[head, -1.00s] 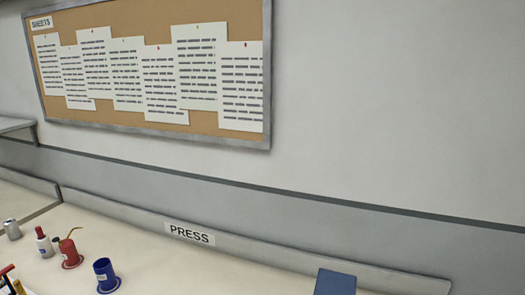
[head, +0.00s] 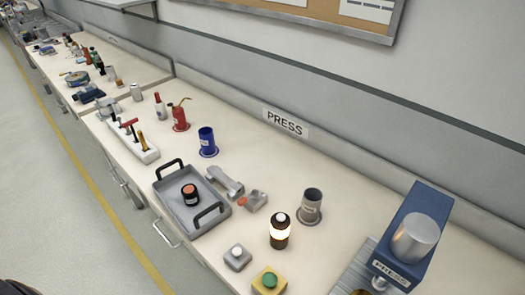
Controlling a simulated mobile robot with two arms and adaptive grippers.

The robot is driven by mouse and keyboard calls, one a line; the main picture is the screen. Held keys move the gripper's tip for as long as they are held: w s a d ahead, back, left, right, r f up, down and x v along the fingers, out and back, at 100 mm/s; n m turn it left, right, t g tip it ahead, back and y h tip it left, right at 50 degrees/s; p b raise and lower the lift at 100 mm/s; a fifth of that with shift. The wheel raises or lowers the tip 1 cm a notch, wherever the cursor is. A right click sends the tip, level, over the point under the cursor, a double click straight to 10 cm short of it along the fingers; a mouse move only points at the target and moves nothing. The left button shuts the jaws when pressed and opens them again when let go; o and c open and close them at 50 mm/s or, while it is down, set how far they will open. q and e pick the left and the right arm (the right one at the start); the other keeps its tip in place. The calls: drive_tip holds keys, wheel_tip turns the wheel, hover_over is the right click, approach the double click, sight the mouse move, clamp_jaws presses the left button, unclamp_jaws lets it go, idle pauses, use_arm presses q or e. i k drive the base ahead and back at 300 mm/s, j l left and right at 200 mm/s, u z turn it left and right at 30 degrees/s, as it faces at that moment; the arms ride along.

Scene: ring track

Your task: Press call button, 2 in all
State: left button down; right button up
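Two push buttons stand near the front edge of the bench. One is a yellow box with a green button (head: 269,281) on top, low in the head view. The other is a small grey box with a pale button (head: 237,256), just left of it. I cannot read any label on either that says which is the call button. A dark lamp with a lit, glowing band (head: 280,231) stands behind them. Neither of my grippers is in view.
A blue press (head: 414,237) stands at the right. A grey tray (head: 165,196) with black handles holds a small dark jar (head: 190,194). A grey cup (head: 311,205), a blue cup (head: 207,141) and a red oil can (head: 180,118) stand behind. The floor aisle (head: 60,210) is clear.

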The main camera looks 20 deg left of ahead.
sight(237, 252)
drive_tip(key=k+j+u, duration=0.1)
drive_tip(key=u, duration=0.65)
